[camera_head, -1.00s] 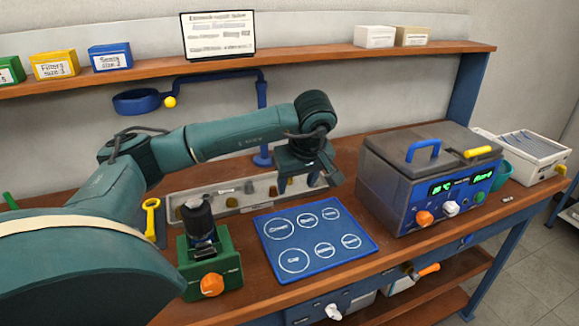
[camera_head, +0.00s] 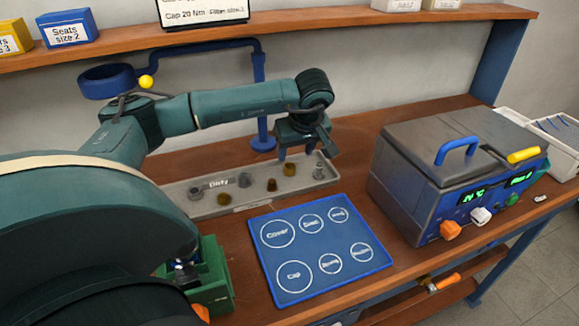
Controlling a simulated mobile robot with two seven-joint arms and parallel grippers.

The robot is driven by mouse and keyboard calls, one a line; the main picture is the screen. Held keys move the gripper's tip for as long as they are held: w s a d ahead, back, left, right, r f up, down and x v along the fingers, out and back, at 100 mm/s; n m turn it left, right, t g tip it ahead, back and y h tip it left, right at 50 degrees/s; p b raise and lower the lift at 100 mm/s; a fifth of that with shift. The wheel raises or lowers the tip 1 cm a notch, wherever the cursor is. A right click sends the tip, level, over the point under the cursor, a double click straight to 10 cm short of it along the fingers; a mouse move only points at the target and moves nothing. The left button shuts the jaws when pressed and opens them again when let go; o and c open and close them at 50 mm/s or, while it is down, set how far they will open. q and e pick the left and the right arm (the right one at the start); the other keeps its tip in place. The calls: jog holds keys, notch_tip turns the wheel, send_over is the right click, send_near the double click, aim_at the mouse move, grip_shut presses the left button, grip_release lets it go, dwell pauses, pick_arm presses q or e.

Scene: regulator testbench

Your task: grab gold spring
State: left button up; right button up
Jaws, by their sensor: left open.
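A long grey tray (camera_head: 325,179) with small parts lies on the bench behind the blue mat. Small gold or brass parts stand in it: one (camera_head: 289,169) toward the right, a browner one (camera_head: 272,185) near the middle and one (camera_head: 224,198) toward the left. They are too small to tell which is the gold spring. My left gripper (camera_head: 307,153) is open above the right part of the tray, with its fingers pointing down. I see nothing between its fingers. My right gripper is not in view.
A blue mat (camera_head: 345,278) with labelled white circles lies empty in front of the tray. A grey lidded machine (camera_head: 405,185) with a blue handle stands at right. A green fixture (camera_head: 214,270) stands at lower left, partly hidden by my arm. A blue stand (camera_head: 262,100) rises behind the tray.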

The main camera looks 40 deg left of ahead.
aim_at(290, 174)
pick_arm(q)
jog(key=x, duration=0.5)
jog(key=p+x, duration=0.1)
jog(key=x, duration=0.1)
jog(key=shift+w+a+f, duration=0.1)
jog(key=shift+a+f, duration=0.15)
jog(key=shift+a, duration=0.15)
jog(key=c, duration=1.1)
